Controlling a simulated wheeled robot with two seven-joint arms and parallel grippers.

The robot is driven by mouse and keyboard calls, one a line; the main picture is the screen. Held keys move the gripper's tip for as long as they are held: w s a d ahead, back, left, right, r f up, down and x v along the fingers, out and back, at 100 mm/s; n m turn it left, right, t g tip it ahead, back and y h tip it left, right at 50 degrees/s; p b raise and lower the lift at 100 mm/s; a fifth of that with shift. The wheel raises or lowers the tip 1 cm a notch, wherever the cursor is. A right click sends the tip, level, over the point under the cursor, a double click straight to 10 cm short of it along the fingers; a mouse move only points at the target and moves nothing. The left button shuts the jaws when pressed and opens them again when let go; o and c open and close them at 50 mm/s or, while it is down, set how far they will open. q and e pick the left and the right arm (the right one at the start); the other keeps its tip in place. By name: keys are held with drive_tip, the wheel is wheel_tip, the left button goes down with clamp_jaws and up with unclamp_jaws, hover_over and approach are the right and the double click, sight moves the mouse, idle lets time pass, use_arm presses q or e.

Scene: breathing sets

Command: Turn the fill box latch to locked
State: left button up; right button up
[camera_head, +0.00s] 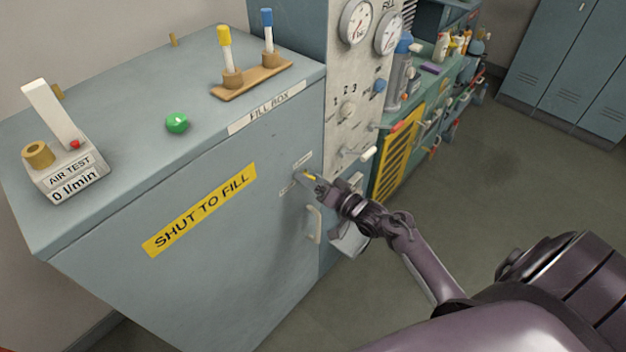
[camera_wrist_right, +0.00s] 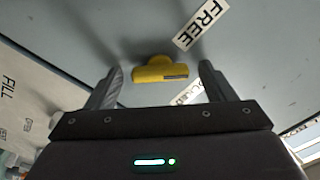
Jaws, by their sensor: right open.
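The fill box (camera_head: 215,215) is the blue-grey cabinet at left, with a yellow "SHUT TO FILL" strip on its closed front. My right gripper (camera_head: 311,181) is at the front's right side, by the latch. In the right wrist view the yellow latch (camera_wrist_right: 160,69) lies between the open fingers of that gripper (camera_wrist_right: 160,77), with a gap on each side. A "FREE" label (camera_wrist_right: 201,24) is beyond the latch. A second label (camera_wrist_right: 187,93), partly hidden by a finger, seems to read "LOCKED". The latch is mostly hidden in the head view. My left gripper is not in view.
A pale door handle (camera_head: 313,224) is just below my right gripper. A gauge panel (camera_head: 350,100) with knobs and levers stands to the right. An air test block (camera_head: 70,178), a green button (camera_head: 177,123) and a wooden rack (camera_head: 251,81) are on the box top. The floor at right is clear.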

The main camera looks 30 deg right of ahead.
drive_tip(key=b+v, duration=0.1)
drive_tip(key=v, duration=0.6)
drive_tip(key=shift+s+b, duration=0.35)
drive_tip(key=shift+b, duration=0.05)
drive_tip(key=shift+d, duration=0.1)
drive_tip(key=s+a+f+g+h+b, duration=0.15)
drive_tip(key=s+f, duration=0.25)
drive_tip(key=f, duration=0.6)
drive_tip(key=s+a+f+n+g+h, duration=0.1)
drive_tip(key=s+f+g, duration=0.2)
drive_tip(key=f, duration=0.7)
drive_tip(key=s+a+f+g+h+b, duration=0.15)
drive_tip(key=s+f, duration=0.25)
drive_tip(key=f, duration=0.6)
drive_tip(key=s+a+f+n+g, duration=0.1)
drive_tip(key=s+f+n+g, duration=0.1)
drive_tip(key=s+f, duration=0.4)
drive_tip(key=s+a+f+n+g+h+b, duration=0.1)
drive_tip(key=s+f+g, duration=0.3)
drive_tip(key=s, duration=0.9)
drive_tip(key=s+a+f+n+g+h+b, duration=0.1)
drive_tip(key=s+a+f+n+g, duration=0.2)
drive_tip(key=s+f, duration=0.6)
drive_tip(key=shift+s+g, duration=0.3)
drive_tip(key=shift+g, duration=0.2)
